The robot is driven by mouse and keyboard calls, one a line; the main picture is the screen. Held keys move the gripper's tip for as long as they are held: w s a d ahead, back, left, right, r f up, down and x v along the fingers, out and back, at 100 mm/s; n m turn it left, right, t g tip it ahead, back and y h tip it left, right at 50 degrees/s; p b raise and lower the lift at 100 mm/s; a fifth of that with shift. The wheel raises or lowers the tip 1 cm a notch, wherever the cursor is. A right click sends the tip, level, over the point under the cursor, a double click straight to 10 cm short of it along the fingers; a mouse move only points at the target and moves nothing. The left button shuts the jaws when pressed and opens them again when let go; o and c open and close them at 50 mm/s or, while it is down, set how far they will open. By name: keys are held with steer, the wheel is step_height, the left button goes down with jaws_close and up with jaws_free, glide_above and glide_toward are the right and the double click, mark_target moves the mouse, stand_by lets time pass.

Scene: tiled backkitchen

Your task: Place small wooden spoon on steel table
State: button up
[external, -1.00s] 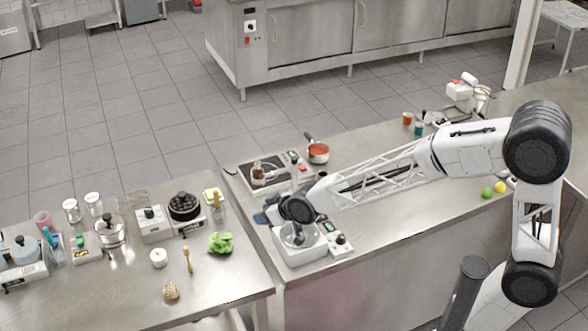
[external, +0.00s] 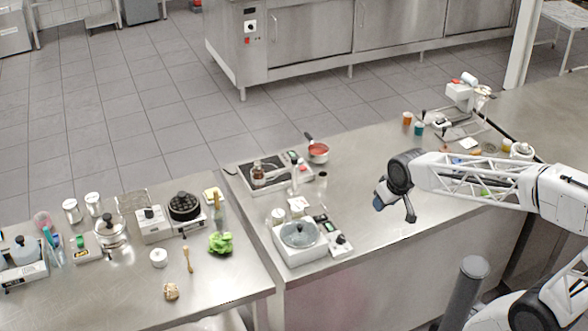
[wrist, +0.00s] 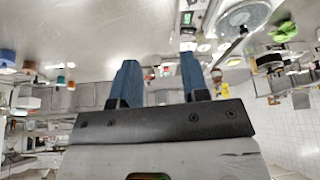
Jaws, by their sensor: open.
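A small wooden utensil (external: 188,259), which looks like the small wooden spoon, lies on the left steel table (external: 225,285), below the green leafy item. It is too small to be certain. My gripper (external: 394,208) is far to its right, above the right steel table (external: 375,240), with its fingers apart. In the wrist view its two blue fingers (wrist: 161,72) stand apart with nothing visibly held between them. I cannot make out the spoon in the wrist view.
A white device with a grey bowl (external: 299,235) stands at the right table's left end. A hotplate (external: 262,175) and a red pan (external: 317,150) are behind it. Jars, a pot (external: 110,232) and a green leafy item (external: 220,242) crowd the left table. A gap separates the tables.

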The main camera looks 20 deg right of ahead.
steer(key=s+d+m+g+h, duration=0.1)
steer(key=s+d+g, duration=0.1)
steer(key=s+d, duration=0.4)
steer(key=s, duration=0.2)
steer(key=shift+s+m, duration=0.35)
steer(key=shift+m, duration=0.05)
